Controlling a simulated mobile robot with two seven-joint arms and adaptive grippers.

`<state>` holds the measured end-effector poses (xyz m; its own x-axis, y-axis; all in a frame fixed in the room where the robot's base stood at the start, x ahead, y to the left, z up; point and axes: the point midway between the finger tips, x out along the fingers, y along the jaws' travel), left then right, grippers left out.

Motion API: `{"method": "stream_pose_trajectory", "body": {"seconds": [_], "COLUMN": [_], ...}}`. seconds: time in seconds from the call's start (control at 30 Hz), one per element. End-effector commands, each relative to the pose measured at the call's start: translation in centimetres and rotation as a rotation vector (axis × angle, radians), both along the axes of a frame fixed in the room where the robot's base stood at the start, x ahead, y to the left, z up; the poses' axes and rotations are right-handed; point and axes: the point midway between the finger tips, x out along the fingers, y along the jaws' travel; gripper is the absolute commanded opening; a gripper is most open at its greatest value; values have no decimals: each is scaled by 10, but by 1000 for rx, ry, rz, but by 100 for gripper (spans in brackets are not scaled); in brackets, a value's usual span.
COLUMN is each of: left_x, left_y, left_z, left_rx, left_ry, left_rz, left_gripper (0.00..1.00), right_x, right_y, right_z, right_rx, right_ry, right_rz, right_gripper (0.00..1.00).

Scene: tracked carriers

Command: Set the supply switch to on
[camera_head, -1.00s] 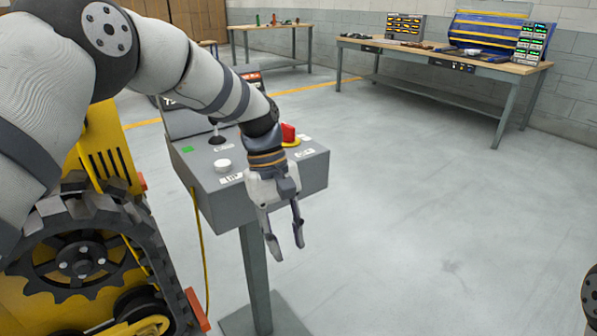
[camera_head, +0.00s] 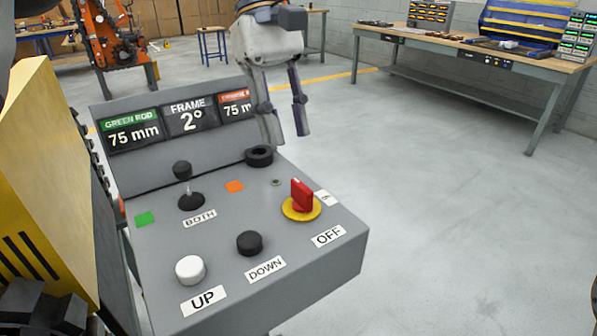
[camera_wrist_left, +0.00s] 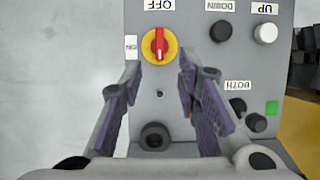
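The supply switch (camera_head: 301,200) is a red handle on a yellow disc, at the right of the grey sloping control panel (camera_head: 215,245). An OFF label (camera_head: 328,236) lies in front of it, and a small label, ON in the wrist view (camera_wrist_left: 131,47), lies beside it. In the left wrist view the switch (camera_wrist_left: 159,44) has its handle in line with OFF. My left gripper (camera_head: 288,132) is open and empty, above and behind the switch, not touching it. Its fingers (camera_wrist_left: 155,85) straddle the line to the switch in the wrist view. My right gripper is not in view.
The panel also bears a white UP button (camera_head: 190,269), a black DOWN button (camera_head: 249,243), a BOTH joystick (camera_head: 183,180) and a black round part (camera_head: 259,156). Displays (camera_head: 190,116) stand behind. Yellow machinery (camera_head: 40,180) is at the left. Floor to the right is clear.

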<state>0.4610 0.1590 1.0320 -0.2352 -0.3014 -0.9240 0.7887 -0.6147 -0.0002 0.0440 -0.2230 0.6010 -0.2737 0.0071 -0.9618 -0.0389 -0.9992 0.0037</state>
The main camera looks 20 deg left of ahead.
Motion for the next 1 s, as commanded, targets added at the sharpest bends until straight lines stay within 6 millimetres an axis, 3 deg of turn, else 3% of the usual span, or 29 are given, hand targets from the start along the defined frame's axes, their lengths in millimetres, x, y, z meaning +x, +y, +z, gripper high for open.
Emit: {"method": "stream_pose_trajectory", "body": {"seconds": [0.2, 0.4, 0.73, 0.87, 1.0], "left_x": [-15, -21, -22, -22, -22], "left_y": [-17, -27, -29, -29, -28], "left_z": [-48, -79, -87, -87, -87], "left_rx": [0, 0, 0, 0, 0], "left_ry": [-4, -5, -3, -3, -3], "left_rz": [-2, -1, 0, 0, 0], "left_gripper": [30, 30, 30, 1, 0], "right_x": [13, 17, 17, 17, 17], "right_y": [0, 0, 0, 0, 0], "right_z": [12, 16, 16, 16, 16], "right_rx": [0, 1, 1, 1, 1], "right_ry": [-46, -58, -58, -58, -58], "right_rz": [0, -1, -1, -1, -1], "right_gripper": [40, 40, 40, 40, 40]}}
